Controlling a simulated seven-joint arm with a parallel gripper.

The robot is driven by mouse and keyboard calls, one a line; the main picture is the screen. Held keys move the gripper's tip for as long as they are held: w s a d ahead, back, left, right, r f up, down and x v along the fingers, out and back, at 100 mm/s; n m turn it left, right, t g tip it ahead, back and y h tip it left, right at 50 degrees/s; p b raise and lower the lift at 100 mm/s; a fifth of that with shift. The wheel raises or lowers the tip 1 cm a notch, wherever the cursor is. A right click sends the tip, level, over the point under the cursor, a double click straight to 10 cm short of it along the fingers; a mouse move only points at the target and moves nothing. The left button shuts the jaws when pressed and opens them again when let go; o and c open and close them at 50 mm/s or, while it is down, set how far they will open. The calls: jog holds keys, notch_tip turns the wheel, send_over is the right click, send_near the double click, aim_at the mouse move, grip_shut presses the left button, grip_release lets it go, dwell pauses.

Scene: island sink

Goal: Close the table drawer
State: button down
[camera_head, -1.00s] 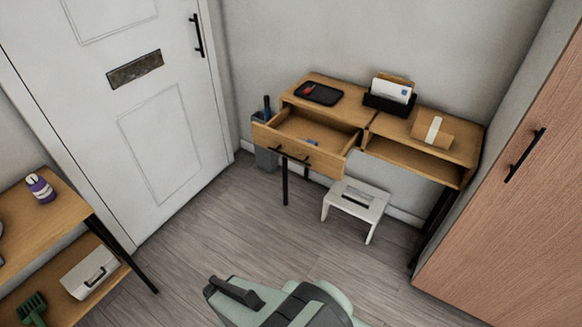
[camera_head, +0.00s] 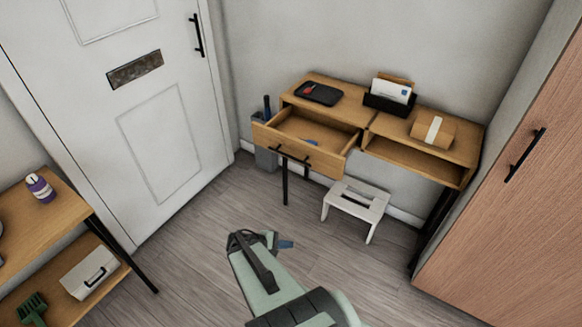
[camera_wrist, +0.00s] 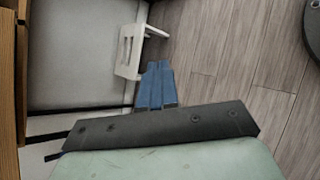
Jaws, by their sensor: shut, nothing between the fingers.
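The wooden table (camera_head: 450,149) stands against the back wall. Wooden edges of furniture (camera_wrist: 20,80) show at the left of the wrist view.
A white step stool (camera_head: 356,206) stands under the table, also seen in the wrist view (camera_wrist: 130,52). A shelf (camera_head: 75,215) stands at the left and a wooden cabinet (camera_head: 510,220) at the right. A black tray (camera_head: 322,95) and a letter holder (camera_head: 388,103) sit on top. The floor between is clear.

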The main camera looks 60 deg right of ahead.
aim_at(317, 138)
jog(key=w+d+r+n+t+h, duration=0.3)
jog(key=w+r+n+h, duration=0.25)
jog(key=r+n, duration=0.2)
jog(key=w+d+r+n+t+h, duration=0.45)
jog(key=r+n+h, duration=0.2)
jog(key=n, duration=0.25)
jog(key=d+r+y, duration=0.1)
jog(key=d+r, duration=0.2)
jog(key=d, duration=1)
jog(key=shift+w+r+g, duration=0.25)
jog(key=shift+w+g, duration=0.1)
jog(key=shift+w, duration=0.05)
jog(key=d, duration=1.9)
jog(key=shift+d, duration=0.45)
